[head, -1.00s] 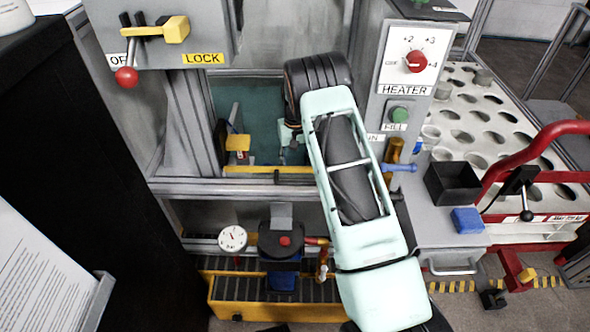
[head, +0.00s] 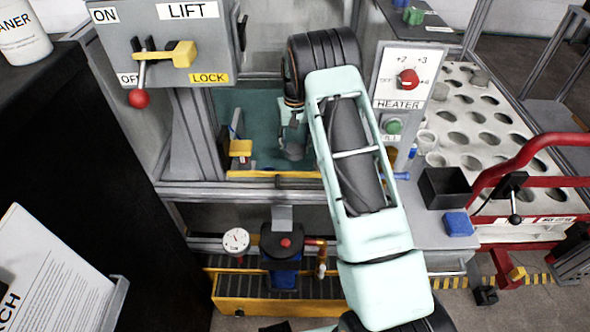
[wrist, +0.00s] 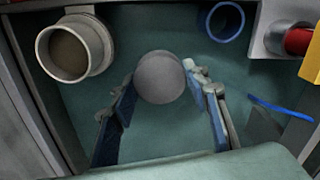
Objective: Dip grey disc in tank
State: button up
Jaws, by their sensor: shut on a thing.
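My gripper (wrist: 158,88) shows in the wrist view with its two dark blue fingers on either side of the grey disc (wrist: 160,72), a plain round grey piece, and is shut on it. The same teal surface lies below the disc in the wrist view. I cannot tell for sure which part is the tank, nor the disc's height above the surface.
A pale open cup (wrist: 75,48) is left of the disc and a blue ring (wrist: 225,21) right of it. A red cylinder (wrist: 298,40) and a blue rod (wrist: 283,108) are further right. A yellow sill (head: 275,174) edges the bay; the heater panel (head: 402,75) stands right.

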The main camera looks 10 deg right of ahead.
aim_at(295, 148)
notch_tip(295, 148, up, 8)
jog(key=p, duration=0.4)
jog(key=shift+r, duration=0.1)
dwell(1.1)
jog(key=shift+s+r, duration=0.1)
jog(key=shift+r, duration=0.1)
jog(key=s+r, duration=1.6)
jog(key=s, duration=0.2)
notch_tip(295, 148, up, 10)
jog(key=s+p, duration=0.2)
jog(key=p, duration=1.8)
jog(key=shift+s+f+m, duration=0.15)
jog(key=shift+m, duration=0.15)
